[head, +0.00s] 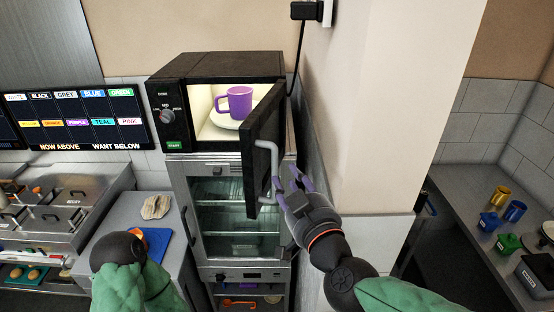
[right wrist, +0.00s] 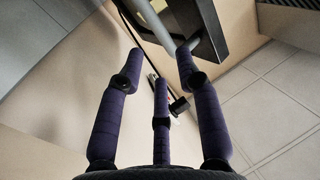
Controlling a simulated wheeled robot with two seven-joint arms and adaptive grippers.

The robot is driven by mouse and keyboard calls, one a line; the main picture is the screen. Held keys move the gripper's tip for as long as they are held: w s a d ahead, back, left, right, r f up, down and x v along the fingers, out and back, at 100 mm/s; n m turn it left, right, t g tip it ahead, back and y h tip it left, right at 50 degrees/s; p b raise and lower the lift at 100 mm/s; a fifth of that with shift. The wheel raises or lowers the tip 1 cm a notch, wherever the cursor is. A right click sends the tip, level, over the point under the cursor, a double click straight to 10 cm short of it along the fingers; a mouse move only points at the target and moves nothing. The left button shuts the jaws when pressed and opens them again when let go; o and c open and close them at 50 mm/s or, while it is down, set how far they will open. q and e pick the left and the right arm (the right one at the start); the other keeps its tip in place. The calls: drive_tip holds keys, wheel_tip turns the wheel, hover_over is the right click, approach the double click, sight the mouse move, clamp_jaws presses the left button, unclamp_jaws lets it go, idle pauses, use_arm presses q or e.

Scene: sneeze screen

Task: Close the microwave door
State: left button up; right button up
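The black microwave (head: 215,68) stands on a steel cabinet, and its door (head: 262,150) hangs open toward me on the right side. The door has a grey bar handle (head: 273,160). Inside, a purple mug (head: 236,102) sits on a white plate (head: 226,120). My right gripper (head: 288,180) is just right of the handle with its purple fingers spread. In the right wrist view the open fingers (right wrist: 163,55) point toward the grey handle (right wrist: 153,22), with nothing held; contact is unclear. My left gripper (head: 118,250) is low at the left, its fingers mostly hidden.
A glass-door cabinet (head: 226,165) is below the microwave. A wall corner (head: 375,120) rises close to the right of my right gripper. A counter with a blue tray (head: 157,243) lies at left.

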sight(277, 160)
drive_tip(key=x, duration=0.8)
drive_tip(key=shift+w, duration=0.2)
drive_tip(key=shift+c, duration=0.3)
clamp_jaws()
